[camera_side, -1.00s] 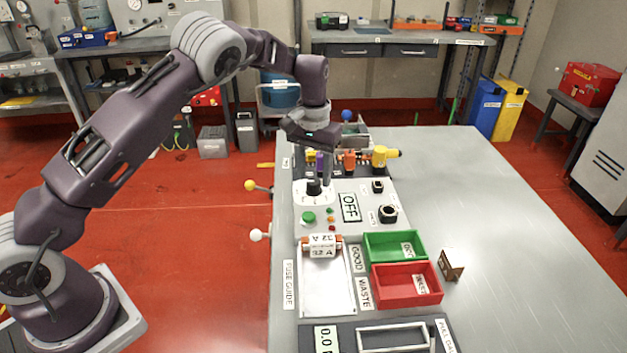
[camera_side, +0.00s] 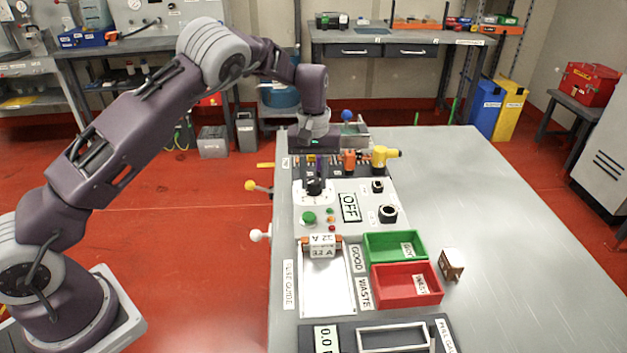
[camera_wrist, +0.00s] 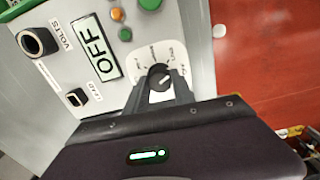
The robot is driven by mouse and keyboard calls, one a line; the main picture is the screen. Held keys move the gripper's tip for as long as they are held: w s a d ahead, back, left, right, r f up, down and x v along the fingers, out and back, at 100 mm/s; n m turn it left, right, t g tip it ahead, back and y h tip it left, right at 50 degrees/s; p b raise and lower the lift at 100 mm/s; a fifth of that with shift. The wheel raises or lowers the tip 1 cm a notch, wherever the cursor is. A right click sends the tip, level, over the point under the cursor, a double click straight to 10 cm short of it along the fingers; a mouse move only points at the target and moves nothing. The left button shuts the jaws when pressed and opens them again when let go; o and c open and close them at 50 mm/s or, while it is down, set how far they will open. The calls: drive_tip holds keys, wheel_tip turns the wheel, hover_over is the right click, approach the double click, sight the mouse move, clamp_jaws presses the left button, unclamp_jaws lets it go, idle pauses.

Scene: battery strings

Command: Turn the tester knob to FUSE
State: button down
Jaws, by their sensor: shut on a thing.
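The tester knob (camera_wrist: 159,77) is a black dial on a white round plate with printed positions around it. In the wrist view the fingers of my gripper (camera_wrist: 167,88) stand on either side of the knob and are shut on it.
Beside the knob are a green button (camera_side: 308,218) and small lamps. Black sockets (camera_side: 388,213) sit to the right. Nearer are the fuse guide (camera_side: 328,285) with fuses, a green bin (camera_side: 394,246) and a red bin (camera_side: 407,284). A yellow tool (camera_side: 384,156) stands behind.

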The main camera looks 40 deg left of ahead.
sight(314, 181)
drive_tip(key=n, duration=1.2)
drive_tip(key=shift+n, duration=0.3)
drive_tip(key=c, duration=1.1)
unclamp_jaws()
drive_tip(key=shift+r, duration=1.75)
